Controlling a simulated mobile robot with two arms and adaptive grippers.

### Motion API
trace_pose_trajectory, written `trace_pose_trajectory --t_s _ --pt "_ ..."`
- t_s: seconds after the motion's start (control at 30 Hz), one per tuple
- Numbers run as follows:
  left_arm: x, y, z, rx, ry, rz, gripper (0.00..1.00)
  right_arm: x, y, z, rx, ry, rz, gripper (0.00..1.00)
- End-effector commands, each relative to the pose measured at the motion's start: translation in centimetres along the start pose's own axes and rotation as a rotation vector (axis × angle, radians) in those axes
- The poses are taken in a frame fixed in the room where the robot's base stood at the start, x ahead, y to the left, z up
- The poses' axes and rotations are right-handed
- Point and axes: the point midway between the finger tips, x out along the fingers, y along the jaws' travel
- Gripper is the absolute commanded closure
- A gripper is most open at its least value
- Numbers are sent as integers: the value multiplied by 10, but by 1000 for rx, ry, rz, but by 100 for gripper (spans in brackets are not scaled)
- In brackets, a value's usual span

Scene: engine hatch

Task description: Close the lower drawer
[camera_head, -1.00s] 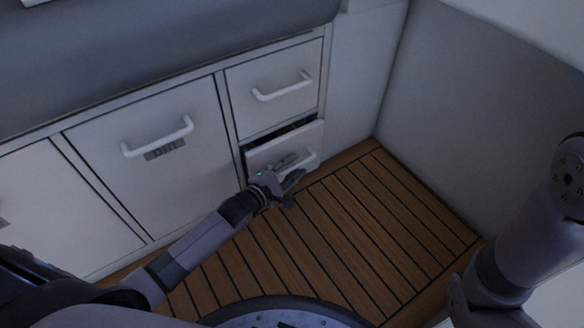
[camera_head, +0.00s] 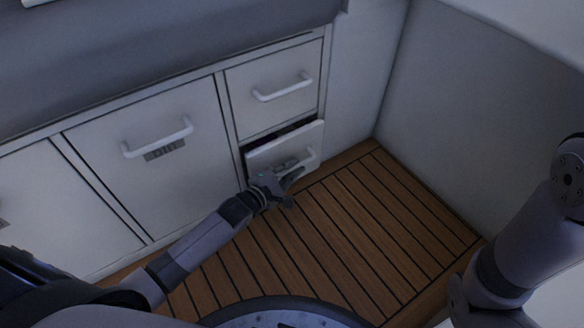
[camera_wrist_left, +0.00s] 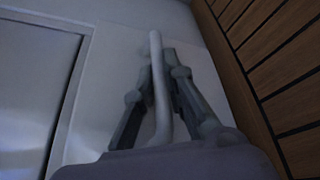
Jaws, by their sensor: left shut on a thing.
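The lower drawer (camera_head: 285,147) is at the lower right of the white cabinet front and stands partly open, with a dark gap along its top. Its white bar handle (camera_head: 311,155) is on the front panel. My left gripper (camera_head: 292,167) is at the handle. In the left wrist view the gripper (camera_wrist_left: 165,72) has its two fingers on either side of the handle (camera_wrist_left: 156,60), shut on it. The drawer front (camera_wrist_left: 112,65) fills the space behind the fingers. My right gripper is not in view; only part of my right arm shows.
The upper drawer (camera_head: 272,95) is shut above it. A larger panel with a handle (camera_head: 150,148) is to the left. A plain wall (camera_head: 475,120) stands on the right. The slatted wooden floor (camera_head: 350,235) in front is clear.

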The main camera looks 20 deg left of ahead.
Motion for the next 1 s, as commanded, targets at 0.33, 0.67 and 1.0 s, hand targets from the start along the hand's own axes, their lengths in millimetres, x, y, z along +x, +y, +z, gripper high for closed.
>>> trace_pose_trajectory --t_s 0.33,0.67,1.0 --pt "13 22 -31 3 3 -2 100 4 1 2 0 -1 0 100" --pt "14 26 -36 1 7 2 100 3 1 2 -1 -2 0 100" --pt "14 25 -34 1 4 2 69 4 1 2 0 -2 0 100"
